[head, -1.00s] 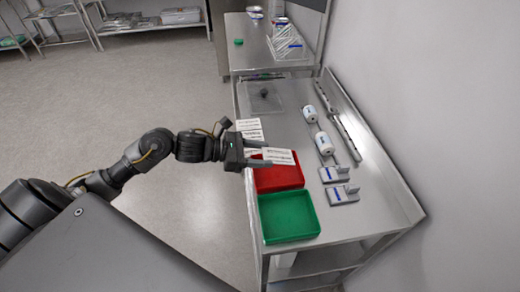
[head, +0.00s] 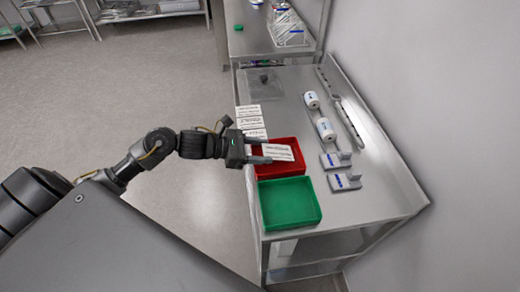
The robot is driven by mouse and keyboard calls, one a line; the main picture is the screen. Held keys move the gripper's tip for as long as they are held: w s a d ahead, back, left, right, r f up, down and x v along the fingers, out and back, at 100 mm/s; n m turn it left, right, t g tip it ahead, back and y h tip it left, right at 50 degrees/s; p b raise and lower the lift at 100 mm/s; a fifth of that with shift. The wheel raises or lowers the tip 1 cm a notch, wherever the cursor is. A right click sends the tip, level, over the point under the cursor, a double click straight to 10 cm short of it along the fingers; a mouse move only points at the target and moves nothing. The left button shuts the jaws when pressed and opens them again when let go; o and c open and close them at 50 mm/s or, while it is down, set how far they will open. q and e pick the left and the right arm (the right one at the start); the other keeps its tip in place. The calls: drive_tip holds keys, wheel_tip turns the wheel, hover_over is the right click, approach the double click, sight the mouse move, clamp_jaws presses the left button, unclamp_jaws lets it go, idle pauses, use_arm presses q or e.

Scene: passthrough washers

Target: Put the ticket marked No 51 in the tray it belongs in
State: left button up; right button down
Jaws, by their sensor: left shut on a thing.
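My left gripper (head: 258,153) is shut on a white printed ticket (head: 278,152) and holds it over the red tray (head: 296,168). The ticket's print is too small to read, so I cannot tell its number. The ticket looks slightly tilted. The green tray (head: 290,204) is empty and stands in front of the red one, at the table's near end. Several other white printed tickets (head: 249,117) lie at the table's left edge, behind the red tray. My right gripper is not in view.
Two white rolls (head: 325,130) and two grey blocks with blue labels (head: 345,181) stand on the right of the steel table (head: 376,192). A clear sheet with a dark knob (head: 263,80) lies farther back. A wall borders the right side.

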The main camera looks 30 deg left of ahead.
use_arm(q)
drive_tip(key=o, duration=1)
drive_tip(key=shift+s+a+b, duration=0.3)
drive_tip(key=shift+a, duration=0.15)
drive_tip(key=shift+b+v, duration=1.6)
drive_tip(key=shift+v, duration=3.3)
drive_tip(key=shift+d+r, duration=0.1)
drive_tip(key=shift+r, duration=0.05)
